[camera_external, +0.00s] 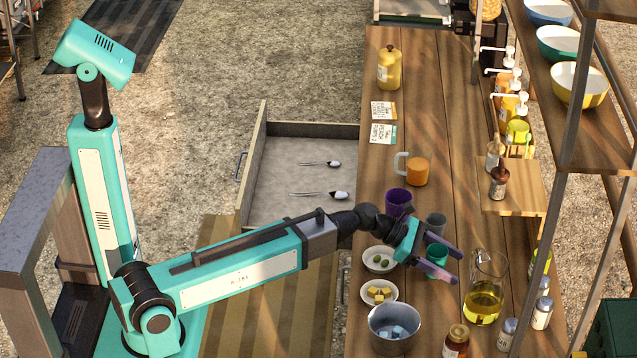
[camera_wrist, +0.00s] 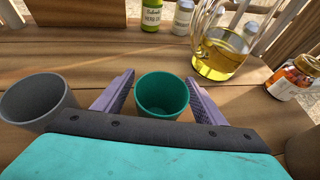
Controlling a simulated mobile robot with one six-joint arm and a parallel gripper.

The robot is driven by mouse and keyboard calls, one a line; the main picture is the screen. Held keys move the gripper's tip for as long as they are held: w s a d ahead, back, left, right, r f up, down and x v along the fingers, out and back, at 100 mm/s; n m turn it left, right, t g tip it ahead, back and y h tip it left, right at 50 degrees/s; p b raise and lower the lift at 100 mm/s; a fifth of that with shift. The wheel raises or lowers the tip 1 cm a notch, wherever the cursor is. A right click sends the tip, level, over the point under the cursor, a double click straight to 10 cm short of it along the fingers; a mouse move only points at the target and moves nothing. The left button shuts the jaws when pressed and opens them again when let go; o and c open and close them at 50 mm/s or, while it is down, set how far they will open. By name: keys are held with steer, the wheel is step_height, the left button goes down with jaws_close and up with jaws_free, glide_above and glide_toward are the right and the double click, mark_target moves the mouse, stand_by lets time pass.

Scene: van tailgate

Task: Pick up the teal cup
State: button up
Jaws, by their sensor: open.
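The teal cup (camera_external: 437,256) stands upright on the wooden counter, partly hidden by my gripper in the external view. In the wrist view the teal cup (camera_wrist: 162,97) sits between my two purple fingers. My gripper (camera_external: 447,263) is open, with one finger on each side of the cup (camera_wrist: 160,92). A gap shows between the left finger and the cup; the right finger is very close to the cup's side, and I cannot tell whether it touches. The cup looks empty.
A grey cup (camera_wrist: 38,100) stands just left of my left finger. A glass jug of yellow liquid (camera_external: 484,290), a metal pot (camera_external: 394,328), small bowls (camera_external: 381,259) and a purple cup (camera_external: 398,201) are close by. A brown-lidded jar (camera_wrist: 292,77) stands at the right. The counter's far left part is clearer.

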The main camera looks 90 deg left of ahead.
stand_by(0.3)
steer(key=c, duration=1.1)
steer(key=shift+r, duration=0.15)
steer(key=shift+s+r, duration=0.1)
steer(key=shift+r, duration=1.65)
steer(key=s, duration=0.1)
steer(key=s+d, duration=0.1)
steer(key=s, duration=0.1)
steer(key=s+d, duration=0.1)
steer(key=shift+s+r+b, duration=0.1)
steer(key=shift+s+b, duration=0.2)
steer(key=shift+s, duration=0.1)
steer(key=shift+s+b, duration=0.1)
steer(key=shift+b, duration=1)
steer(key=shift+b, duration=0.35)
steer(key=b, duration=0.3)
steer(key=s+b, duration=0.1)
steer(key=b, duration=0.2)
steer(key=shift+s+d, duration=0.15)
steer(key=shift+d, duration=0.1)
